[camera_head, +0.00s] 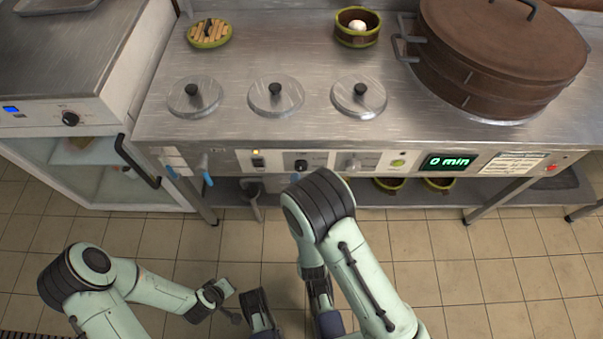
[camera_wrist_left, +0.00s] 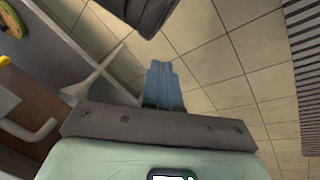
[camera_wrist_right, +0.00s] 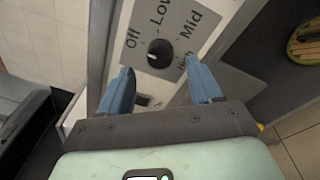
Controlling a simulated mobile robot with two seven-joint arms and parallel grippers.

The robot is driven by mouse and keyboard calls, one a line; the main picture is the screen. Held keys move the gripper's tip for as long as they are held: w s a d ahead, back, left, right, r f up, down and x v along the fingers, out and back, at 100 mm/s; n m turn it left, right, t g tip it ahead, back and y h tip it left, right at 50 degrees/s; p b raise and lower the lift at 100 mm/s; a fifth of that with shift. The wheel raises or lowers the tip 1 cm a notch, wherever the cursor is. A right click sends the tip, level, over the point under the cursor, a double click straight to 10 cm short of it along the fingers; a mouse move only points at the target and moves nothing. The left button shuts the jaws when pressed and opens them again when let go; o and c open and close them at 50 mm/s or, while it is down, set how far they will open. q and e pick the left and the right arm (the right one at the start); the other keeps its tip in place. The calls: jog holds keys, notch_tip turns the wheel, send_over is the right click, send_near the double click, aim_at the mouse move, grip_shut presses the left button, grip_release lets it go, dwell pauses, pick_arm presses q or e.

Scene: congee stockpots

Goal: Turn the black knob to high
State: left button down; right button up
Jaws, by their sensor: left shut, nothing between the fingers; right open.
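The black knob (camera_head: 301,165) is on the stove's front panel in the head view. In the right wrist view the black knob (camera_wrist_right: 160,50) is round, on a grey plate marked Off, Low, Mid and High. My left gripper (camera_wrist_left: 165,85) is shut and empty over the tiled floor, away from the panel. My right arm hides most of the right gripper in the head view.
A grey knob (camera_head: 352,164) and a green display reading 0 min (camera_head: 447,162) sit right of the black knob. Another black knob (camera_head: 70,118) is on the left appliance. A large brown pot (camera_head: 495,60) stands on the counter.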

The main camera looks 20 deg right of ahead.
aim_at(301, 170)
pick_arm(q)
jog(key=shift+s+a+f+b, duration=0.15)
jog(key=shift+s+f+b, duration=0.15)
jog(key=shift+s+f, duration=0.4)
pick_arm(e)
jog(key=shift+w+d, duration=0.2)
jog(key=shift+w, duration=0.85)
jog(key=shift+w+d, duration=0.15)
jog(key=shift+w, duration=0.85)
jog(key=c, duration=1)
jog(key=shift+c, duration=0.2)
